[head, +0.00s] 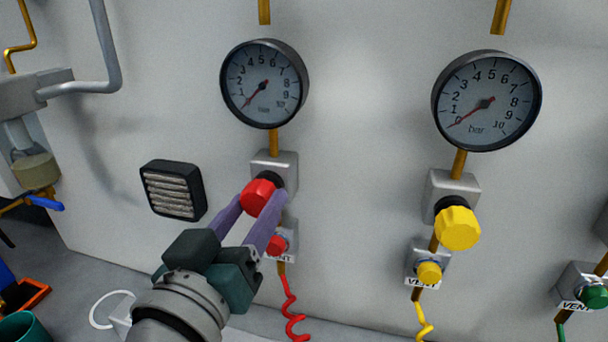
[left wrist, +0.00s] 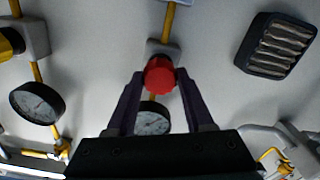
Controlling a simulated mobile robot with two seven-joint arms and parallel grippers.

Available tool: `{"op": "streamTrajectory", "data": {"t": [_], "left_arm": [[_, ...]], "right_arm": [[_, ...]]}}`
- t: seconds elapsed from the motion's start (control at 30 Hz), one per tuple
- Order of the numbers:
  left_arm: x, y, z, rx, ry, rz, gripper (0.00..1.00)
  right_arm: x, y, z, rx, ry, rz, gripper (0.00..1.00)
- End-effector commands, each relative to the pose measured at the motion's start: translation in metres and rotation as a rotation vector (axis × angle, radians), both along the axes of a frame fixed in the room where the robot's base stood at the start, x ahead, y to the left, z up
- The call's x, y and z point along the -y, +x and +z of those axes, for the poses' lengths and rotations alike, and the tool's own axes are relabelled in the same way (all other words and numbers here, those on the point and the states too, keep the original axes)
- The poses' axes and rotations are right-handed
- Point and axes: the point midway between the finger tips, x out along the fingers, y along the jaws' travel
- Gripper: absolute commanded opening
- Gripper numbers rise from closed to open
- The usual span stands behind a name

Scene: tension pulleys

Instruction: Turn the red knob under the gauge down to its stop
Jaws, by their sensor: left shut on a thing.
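The red knob (head: 257,197) sits on a grey block below the left gauge (head: 264,84), whose red needle points to the low end of its scale. My left gripper (head: 260,203) reaches up from below with its purple fingers on either side of the red knob, shut on it. In the left wrist view the red knob (left wrist: 159,75) is between the two fingertips. A smaller red vent knob (head: 277,244) is just below, partly hidden by a finger. My right gripper does not show.
A second gauge (head: 487,101) stands to the right, with a yellow knob (head: 458,228) and a smaller yellow vent knob (head: 429,271) under it. A green vent knob (head: 595,297) is at the far right. A black vent grille (head: 173,190) is on the wall left of the red knob.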

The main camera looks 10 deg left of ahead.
Motion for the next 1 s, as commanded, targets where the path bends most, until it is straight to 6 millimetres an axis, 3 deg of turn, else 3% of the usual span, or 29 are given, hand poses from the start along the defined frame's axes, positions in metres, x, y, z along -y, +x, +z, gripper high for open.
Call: {"op": "streamTrajectory", "data": {"t": [0.07, 0.4, 0.73, 1.0], "left_arm": [[0.0000, -0.0001, 0.0000, 0.000, 0.000, 0.000, 0.38], [0.0001, -0.0002, 0.0000, 0.000, 0.000, 0.000, 0.00], [0.0001, -0.0002, 0.0000, -0.001, -0.044, 0.000, 0.00], [0.0002, -0.0002, -0.0001, -0.007, -0.212, 0.000, 0.00]], "right_arm": [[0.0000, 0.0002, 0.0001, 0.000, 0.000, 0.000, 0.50], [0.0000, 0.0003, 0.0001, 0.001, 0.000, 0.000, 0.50], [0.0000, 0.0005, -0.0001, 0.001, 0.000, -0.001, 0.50], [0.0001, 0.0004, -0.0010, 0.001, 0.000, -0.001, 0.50]]}}
